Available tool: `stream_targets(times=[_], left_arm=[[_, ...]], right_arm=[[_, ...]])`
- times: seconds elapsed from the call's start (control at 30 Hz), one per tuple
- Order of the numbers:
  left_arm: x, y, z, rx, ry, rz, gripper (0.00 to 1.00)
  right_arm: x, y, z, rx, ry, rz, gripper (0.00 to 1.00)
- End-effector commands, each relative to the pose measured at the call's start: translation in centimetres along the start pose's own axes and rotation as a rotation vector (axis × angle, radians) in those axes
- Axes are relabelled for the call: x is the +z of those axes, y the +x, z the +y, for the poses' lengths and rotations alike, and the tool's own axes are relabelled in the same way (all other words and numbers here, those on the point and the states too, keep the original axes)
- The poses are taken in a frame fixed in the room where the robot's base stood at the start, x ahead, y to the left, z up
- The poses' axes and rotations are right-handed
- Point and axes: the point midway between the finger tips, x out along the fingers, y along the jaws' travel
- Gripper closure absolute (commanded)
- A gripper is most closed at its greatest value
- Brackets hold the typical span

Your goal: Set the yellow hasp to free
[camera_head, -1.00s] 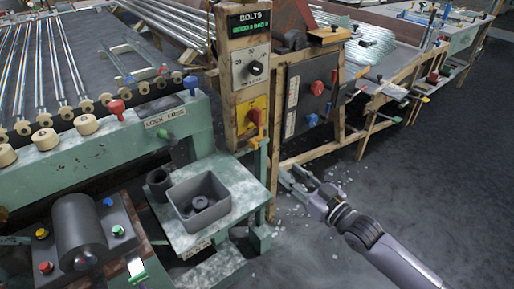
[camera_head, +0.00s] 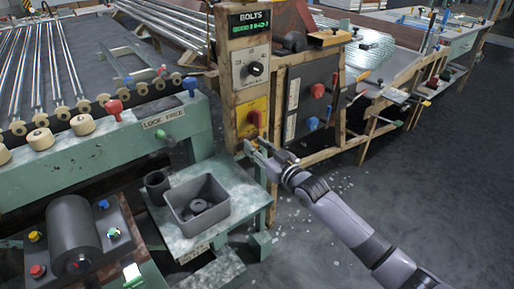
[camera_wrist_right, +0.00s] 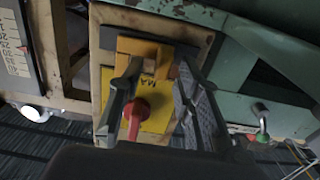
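The yellow hasp (camera_wrist_right: 147,48) shows in the right wrist view as a yellow-orange piece on the wooden post, above the yellow plate with a red knob (camera_wrist_right: 138,108). In the head view the yellow panel (camera_head: 253,108) is on the post, and my right gripper (camera_head: 256,147) is just below it, at the post. In the wrist view the two fingers of my right gripper (camera_wrist_right: 158,85) stand apart, with the hasp beyond and between them. The fingers hide part of it; I cannot tell whether they touch it. My left gripper is not in view.
A green bench with a LOCK FREE label (camera_head: 163,118) and red and blue levers stands left of the post (camera_head: 228,120). A grey bin (camera_head: 196,204) sits on a small green table below. A dark panel (camera_head: 312,98) is right of the post. The floor at right is open.

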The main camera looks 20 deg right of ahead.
Motion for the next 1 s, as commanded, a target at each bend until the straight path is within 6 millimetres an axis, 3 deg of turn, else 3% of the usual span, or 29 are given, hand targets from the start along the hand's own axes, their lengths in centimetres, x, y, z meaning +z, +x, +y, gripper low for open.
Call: stream_targets(times=[0.27,0.73,1.0], left_arm=[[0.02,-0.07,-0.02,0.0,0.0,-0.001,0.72],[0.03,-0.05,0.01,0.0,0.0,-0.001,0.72],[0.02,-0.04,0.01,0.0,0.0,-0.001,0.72]], right_arm=[[-0.01,0.11,-0.01,0.0,0.0,0.0,0.69],[0.01,0.07,0.01,0.0,0.0,0.0,1.0],[0.02,0.07,0.02,0.0,-0.001,0.0,1.0]])
